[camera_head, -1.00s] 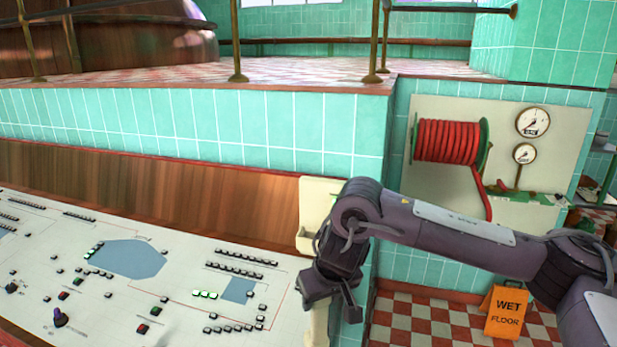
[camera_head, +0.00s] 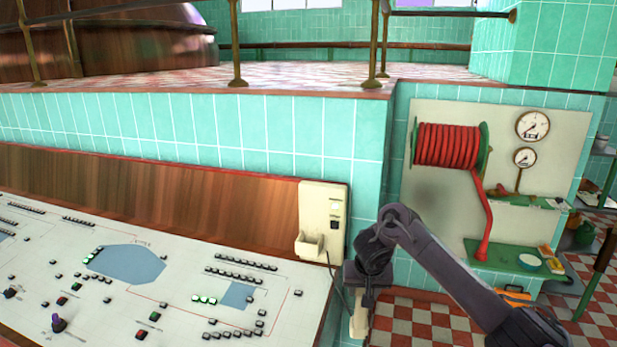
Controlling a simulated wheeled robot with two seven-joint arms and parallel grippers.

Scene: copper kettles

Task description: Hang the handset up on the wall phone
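The wall phone (camera_head: 325,208) is a cream box fixed to the end of the wooden panel by the teal tiled wall. Its cradle (camera_head: 309,246) juts out at the lower left and looks empty. A dark cord runs down from the phone to the right. My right gripper (camera_head: 366,286) is below and right of the phone, apart from it. It appears shut on the cream handset (camera_head: 359,316), whose lower part hangs upright below the fingers. The handset's upper part is hidden by the gripper. My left gripper is out of view.
The sloping control desk (camera_head: 170,290) with buttons and a purple-topped knob (camera_head: 58,322) fills the lower left. A red hose reel (camera_head: 447,145) and gauges (camera_head: 533,125) are on the right wall. An orange sign (camera_head: 513,296) stands partly behind my arm.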

